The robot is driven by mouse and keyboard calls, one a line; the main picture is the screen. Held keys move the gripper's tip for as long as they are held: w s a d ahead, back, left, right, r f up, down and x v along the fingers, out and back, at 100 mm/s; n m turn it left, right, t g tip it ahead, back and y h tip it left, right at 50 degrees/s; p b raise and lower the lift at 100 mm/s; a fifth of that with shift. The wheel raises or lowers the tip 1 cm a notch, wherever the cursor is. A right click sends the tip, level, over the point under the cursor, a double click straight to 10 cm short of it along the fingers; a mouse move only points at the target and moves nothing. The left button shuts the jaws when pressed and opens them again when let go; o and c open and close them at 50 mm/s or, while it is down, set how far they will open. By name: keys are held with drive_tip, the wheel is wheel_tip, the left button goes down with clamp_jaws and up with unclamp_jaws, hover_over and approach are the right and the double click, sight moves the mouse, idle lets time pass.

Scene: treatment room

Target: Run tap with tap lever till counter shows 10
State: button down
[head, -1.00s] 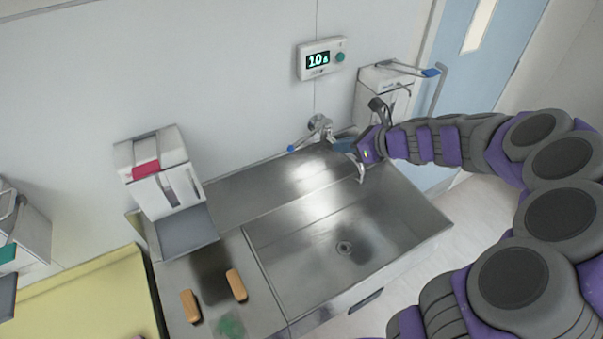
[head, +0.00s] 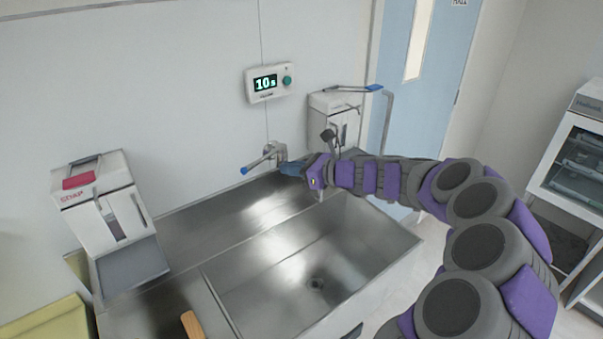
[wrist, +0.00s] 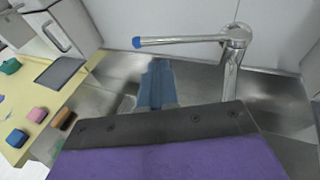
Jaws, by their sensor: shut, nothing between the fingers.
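The tap (head: 278,152) is a chrome wall fitting over the steel sink. Its lever (head: 258,162) has a blue tip and points left, out from the wall; it also shows across the top of the wrist view (wrist: 180,40). The counter (head: 265,83) on the wall reads 10 s. The spout is mostly hidden behind my gripper; I see no water stream.
The sink basin (head: 325,250) is below my arm. A soap dispenser (head: 105,205) stands at left and another dispenser (head: 335,115) hangs right of the tap. A wooden brush (head: 192,325) lies at the front left. A blue door (head: 400,80) is behind.

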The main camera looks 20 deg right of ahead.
sight(253, 164)
drive_tip(key=shift+b+x, duration=1.15)
drive_tip(key=shift+x, duration=3.15)
drive_tip(key=shift+f, duration=0.1)
drive_tip(key=shift+a, duration=0.2)
drive_tip(key=shift+w+a+m+t+h+p, duration=0.3)
drive_tip(key=shift+w+a+p, duration=0.05)
drive_tip(key=shift+w+a, duration=0.05)
drive_tip(key=shift+w+d, duration=0.1)
drive_tip(key=shift+d, duration=0.05)
drive_tip(key=shift+a, duration=0.2)
